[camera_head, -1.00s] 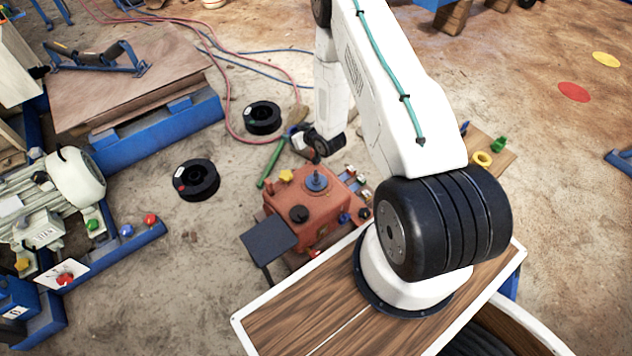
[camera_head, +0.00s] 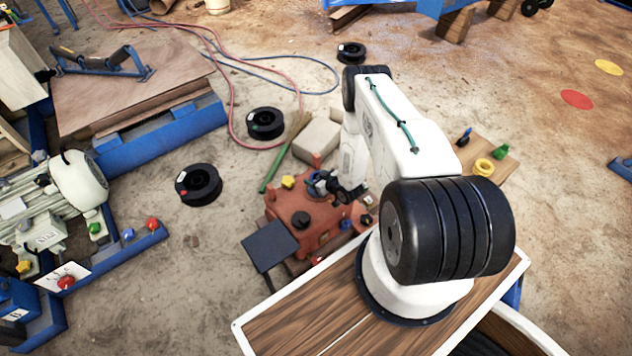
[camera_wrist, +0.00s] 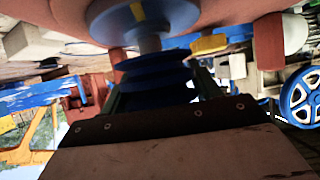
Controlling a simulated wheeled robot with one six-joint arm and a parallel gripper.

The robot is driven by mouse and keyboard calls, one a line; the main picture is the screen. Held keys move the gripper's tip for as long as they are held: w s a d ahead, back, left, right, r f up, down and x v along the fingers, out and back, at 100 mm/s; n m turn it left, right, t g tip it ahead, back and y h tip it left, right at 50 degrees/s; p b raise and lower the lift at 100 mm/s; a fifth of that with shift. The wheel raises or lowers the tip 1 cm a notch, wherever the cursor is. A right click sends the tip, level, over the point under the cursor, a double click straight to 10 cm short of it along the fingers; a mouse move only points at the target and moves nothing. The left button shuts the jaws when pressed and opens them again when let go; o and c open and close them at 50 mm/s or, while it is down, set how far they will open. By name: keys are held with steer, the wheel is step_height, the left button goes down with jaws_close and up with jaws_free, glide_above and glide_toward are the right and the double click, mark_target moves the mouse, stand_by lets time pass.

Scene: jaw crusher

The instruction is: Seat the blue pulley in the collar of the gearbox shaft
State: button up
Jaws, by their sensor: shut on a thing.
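The red-orange gearbox (camera_head: 318,225) stands on the ground left of my arm's base. In the wrist view its body fills the top edge, with a broad blue disc-like collar (camera_wrist: 115,20) around a grey shaft (camera_wrist: 150,43). My gripper (camera_head: 325,187) is over the top of the gearbox and hides the collar in the head view. In the wrist view my gripper (camera_wrist: 158,88) is shut on the dark blue stepped pulley (camera_wrist: 155,70). The pulley is close to the shaft end and roughly in line with it; I cannot tell whether they touch.
A yellow piece (camera_wrist: 208,44) stands beside the collar on the gearbox. A dark flat plate (camera_head: 270,246) is at its front left. Black spools (camera_head: 198,184) lie on open ground to the left.

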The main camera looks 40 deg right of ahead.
steer(key=shift+f, duration=1.1)
steer(key=o, duration=1.2)
steer(key=shift+f, duration=0.15)
